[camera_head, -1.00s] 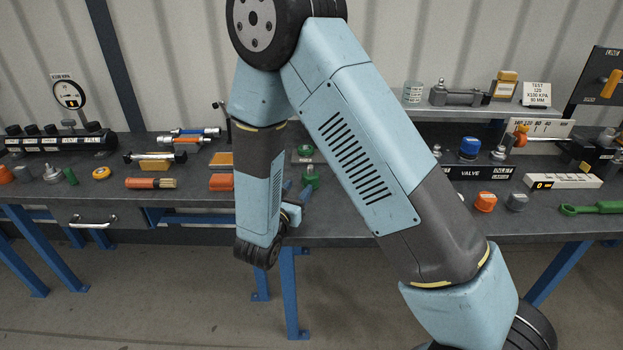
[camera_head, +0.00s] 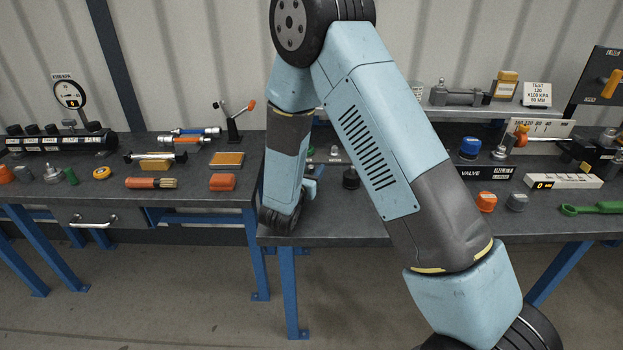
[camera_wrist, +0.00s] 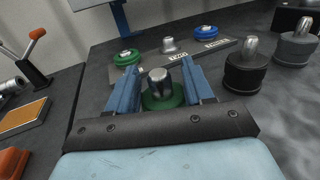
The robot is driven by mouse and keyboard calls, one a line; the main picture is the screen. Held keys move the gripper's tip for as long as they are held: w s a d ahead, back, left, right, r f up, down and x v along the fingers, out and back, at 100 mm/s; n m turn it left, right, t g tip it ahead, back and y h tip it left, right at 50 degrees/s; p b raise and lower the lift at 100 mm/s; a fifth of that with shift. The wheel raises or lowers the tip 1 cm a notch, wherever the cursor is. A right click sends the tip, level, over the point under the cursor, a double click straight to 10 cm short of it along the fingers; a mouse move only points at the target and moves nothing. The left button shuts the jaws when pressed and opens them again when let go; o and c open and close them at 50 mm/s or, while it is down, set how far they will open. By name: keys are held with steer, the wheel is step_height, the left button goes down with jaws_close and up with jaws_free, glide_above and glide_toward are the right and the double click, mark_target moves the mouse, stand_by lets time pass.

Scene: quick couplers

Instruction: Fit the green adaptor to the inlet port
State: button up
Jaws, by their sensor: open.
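The green adaptor (camera_wrist: 152,103), a green base with a metal nipple on top, stands upright on the bench in the wrist view. My gripper (camera_wrist: 160,82) is open, with one blue finger on each side of the adaptor. I cannot tell whether either finger touches it. At the right, a black valve block (camera_head: 482,174) carries a metal fitting (camera_head: 499,153) beside a blue cap (camera_head: 470,147). Its small label seems to read inlet, but this is hard to make out.
Behind the adaptor, a labelled rack (camera_wrist: 185,57) holds a metal stub and a green ring fitting (camera_wrist: 126,58). An orange cap (camera_head: 486,202) and green wrench (camera_head: 592,208) lie farther right. The bench has a gap at the left.

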mark_target(311, 166)
steer(key=shift+w, duration=0.15)
jaws_close()
stand_by(0.4)
steer(key=shift+r, duration=0.55)
step_height(311, 166, up, 2)
steer(key=shift+r, duration=0.15)
steer(key=s+d+r, duration=0.1)
steer(key=s+r, duration=0.8)
steer(key=s, duration=0.5)
steer(key=shift+d+r, duration=0.3)
steer(key=shift+d, duration=0.1)
